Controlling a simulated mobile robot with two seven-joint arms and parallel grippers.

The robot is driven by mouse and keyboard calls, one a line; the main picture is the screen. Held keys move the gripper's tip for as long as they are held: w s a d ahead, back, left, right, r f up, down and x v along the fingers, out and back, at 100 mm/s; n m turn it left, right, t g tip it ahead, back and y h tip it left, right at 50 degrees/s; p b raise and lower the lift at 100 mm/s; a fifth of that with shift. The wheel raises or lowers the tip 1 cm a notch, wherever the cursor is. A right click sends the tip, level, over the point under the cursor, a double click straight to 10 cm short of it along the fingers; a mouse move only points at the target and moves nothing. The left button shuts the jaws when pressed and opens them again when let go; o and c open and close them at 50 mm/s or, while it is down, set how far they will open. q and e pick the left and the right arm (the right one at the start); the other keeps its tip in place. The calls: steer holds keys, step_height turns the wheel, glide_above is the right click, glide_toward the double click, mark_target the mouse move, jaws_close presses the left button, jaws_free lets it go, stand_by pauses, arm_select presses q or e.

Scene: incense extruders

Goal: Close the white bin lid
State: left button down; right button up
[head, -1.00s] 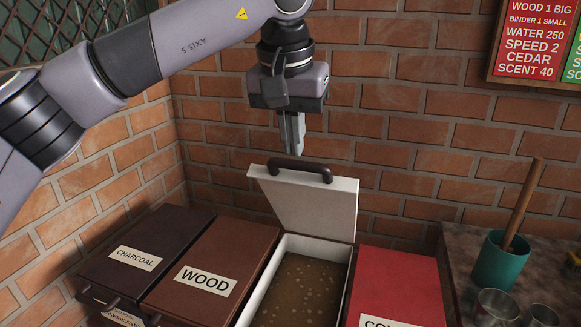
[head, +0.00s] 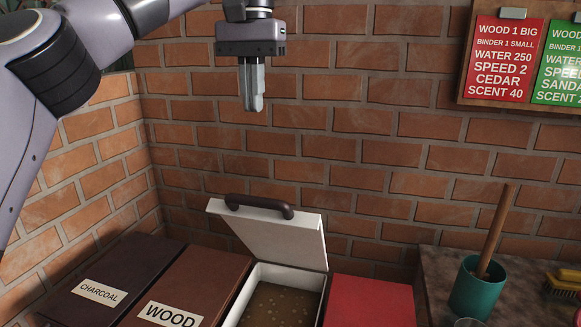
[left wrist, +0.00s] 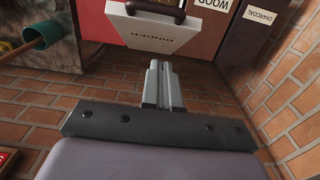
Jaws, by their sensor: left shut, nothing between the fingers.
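The white bin (head: 243,304) stands between the brown WOOD bin and the red bin, with brown speckled material inside. Its white lid (head: 275,240) is raised, tilted back towards the brick wall, with a dark handle (head: 259,206) along its top edge. In the left wrist view the lid (left wrist: 150,33) shows its outer face with the label BINDER. My left gripper (head: 253,108) is shut and empty, pointing down in front of the wall, above and apart from the lid. Its fingers also show in the left wrist view (left wrist: 161,68). My right gripper is not in view.
A charcoal bin (head: 110,270) and a WOOD bin (head: 205,280) are shut on the left. A red bin (head: 370,303) is shut on the right. A teal cup (head: 478,292) with a wooden stick stands on the right counter. The brick wall is close behind.

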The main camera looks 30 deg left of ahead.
arm_select(q)
glide_toward(251, 212)
steer(key=shift+w+a+f, duration=0.15)
steer(key=shift+w+f, duration=0.05)
steer(key=shift+w, duration=0.3)
steer(key=shift+w+a+f, duration=0.1)
steer(key=shift+w+f, duration=0.1)
steer(key=shift+w, duration=0.3)
steer(key=shift+s+d+f, duration=0.25)
steer(key=shift+s+f, duration=0.7)
steer(key=shift+s, duration=0.1)
steer(key=shift+f, duration=0.15)
